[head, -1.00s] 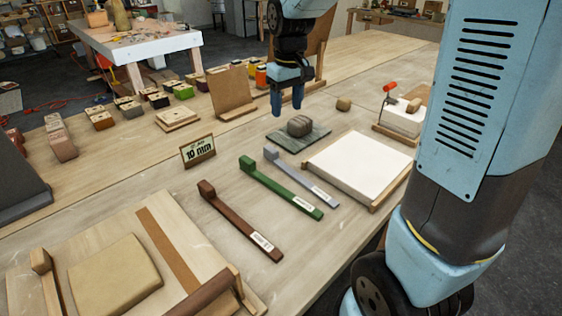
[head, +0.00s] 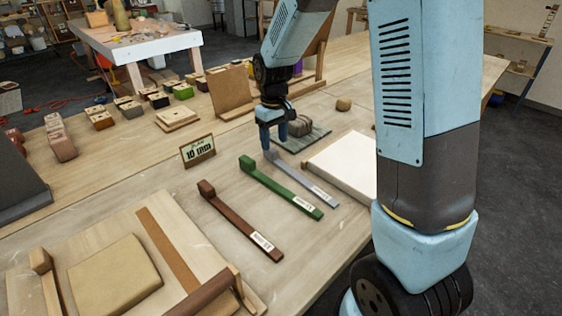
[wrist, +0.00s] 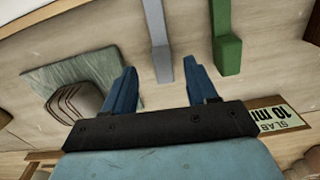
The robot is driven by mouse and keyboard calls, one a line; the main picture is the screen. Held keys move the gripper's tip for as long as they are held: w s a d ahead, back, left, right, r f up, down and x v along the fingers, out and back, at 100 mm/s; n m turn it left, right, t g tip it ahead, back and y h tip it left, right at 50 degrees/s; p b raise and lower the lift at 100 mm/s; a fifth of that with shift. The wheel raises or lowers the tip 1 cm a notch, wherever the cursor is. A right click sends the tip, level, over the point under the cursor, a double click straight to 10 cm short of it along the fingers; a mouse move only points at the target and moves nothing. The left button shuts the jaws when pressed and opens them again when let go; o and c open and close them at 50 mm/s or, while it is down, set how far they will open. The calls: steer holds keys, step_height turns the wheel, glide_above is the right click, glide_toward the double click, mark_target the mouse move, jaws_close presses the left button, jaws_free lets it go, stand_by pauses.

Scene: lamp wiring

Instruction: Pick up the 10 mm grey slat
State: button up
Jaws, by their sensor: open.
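The grey slat (head: 306,181) lies flat on the bench, right of the green slat (head: 280,187) and the brown slat (head: 238,221). Each has a raised block at its far end and a white label near its near end. My gripper (head: 275,144) points down at the far end of the grey slat and hides part of that end. In the wrist view my gripper (wrist: 161,66) is open. The height gap cannot be told.
A card reading 10 mm (head: 198,151) stands left of the slats. A dark brown lump sits on a grey-green slab (head: 316,138) close behind my gripper. A white-topped tray (head: 345,165) lies to the right.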

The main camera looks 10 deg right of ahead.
mark_target(274, 150)
steer(key=shift+a+f, duration=0.1)
steer(key=shift+f, duration=2.65)
jaws_close()
